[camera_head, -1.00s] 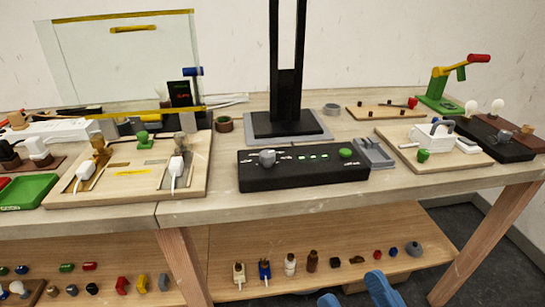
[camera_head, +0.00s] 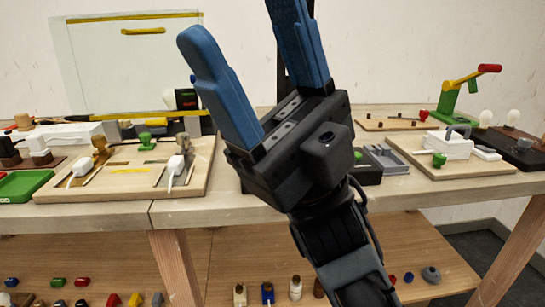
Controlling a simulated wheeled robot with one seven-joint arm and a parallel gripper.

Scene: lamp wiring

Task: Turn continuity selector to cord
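My gripper (camera_head: 254,62) is raised in the middle of the head view, close to the camera. Its two blue fingers point up and are spread apart, with nothing between them. The gripper body and wrist cover most of the black continuity box (camera_head: 368,172). Only the box's right end and a sliver at its left show. The grey selector knob on the box is hidden behind my gripper, so its setting cannot be seen.
A wooden board with two plugs (camera_head: 205,172) lies left of my gripper. A grey tray (camera_head: 388,158) sits right of the box. A board with a white block (camera_head: 447,147) and a green crank stand (camera_head: 447,105) are further right. A clear panel (camera_head: 130,65) stands at back left.

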